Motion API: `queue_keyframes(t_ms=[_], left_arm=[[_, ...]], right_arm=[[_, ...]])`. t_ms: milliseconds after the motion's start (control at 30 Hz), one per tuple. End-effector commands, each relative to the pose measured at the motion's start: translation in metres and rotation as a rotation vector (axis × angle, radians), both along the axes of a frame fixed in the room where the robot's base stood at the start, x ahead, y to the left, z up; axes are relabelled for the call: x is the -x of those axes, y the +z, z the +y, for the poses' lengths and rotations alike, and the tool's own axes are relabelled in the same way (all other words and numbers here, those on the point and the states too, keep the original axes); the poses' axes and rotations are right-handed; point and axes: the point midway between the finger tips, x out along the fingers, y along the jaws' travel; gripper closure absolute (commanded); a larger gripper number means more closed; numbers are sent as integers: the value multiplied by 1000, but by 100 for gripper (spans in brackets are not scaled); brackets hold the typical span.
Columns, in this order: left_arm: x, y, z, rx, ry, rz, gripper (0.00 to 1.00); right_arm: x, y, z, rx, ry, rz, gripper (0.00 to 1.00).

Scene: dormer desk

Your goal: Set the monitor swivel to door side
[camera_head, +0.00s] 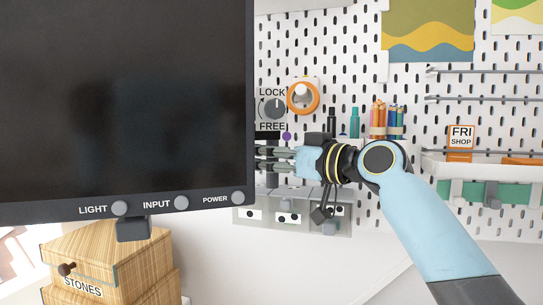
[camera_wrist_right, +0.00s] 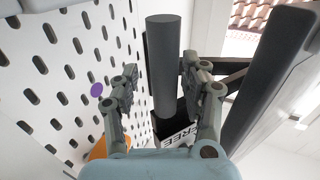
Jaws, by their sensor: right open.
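The monitor (camera_head: 120,95) fills the left of the head view, its dark screen facing me. Its edge also shows in the right wrist view (camera_wrist_right: 275,75) at the right. A lock dial (camera_head: 272,109) marked LOCK above and FREE below is on the pegboard side, right of the monitor. My right gripper (camera_head: 268,158) is beside the monitor's right edge, below the dial, with its tips partly hidden there. In the wrist view it is open, its fingers on either side of a dark grey post (camera_wrist_right: 164,70); I cannot tell whether they touch it. My left gripper is not in view.
LIGHT (camera_head: 119,208), INPUT (camera_head: 181,203) and POWER (camera_head: 238,198) buttons line the monitor's lower bezel. Wooden boxes (camera_head: 105,262) stand below it. The pegboard (camera_head: 350,60) holds an orange tape roll (camera_head: 303,96), pencils (camera_head: 378,120) and a shelf (camera_head: 485,170) at right.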

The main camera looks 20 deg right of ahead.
Motion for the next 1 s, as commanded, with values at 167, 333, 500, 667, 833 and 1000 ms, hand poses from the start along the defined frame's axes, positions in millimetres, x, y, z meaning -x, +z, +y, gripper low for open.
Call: queue_keyframes(t_ms=[167, 333, 500, 667, 833, 1000], left_arm=[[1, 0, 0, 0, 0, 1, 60], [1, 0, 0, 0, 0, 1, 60], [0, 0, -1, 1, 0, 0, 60], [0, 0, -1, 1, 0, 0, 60], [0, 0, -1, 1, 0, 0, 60], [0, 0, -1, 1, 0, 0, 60]], right_arm=[[9, -1, -6, 2, -2, 0, 54], [33, -2, -21, 7, -3, 0, 54], [55, -1, -34, 6, -3, 0, 54], [67, 0, -40, 3, -2, -1, 54], [69, -1, -41, 1, -1, 3, 54], [69, -2, -41, 0, -1, 4, 54]])
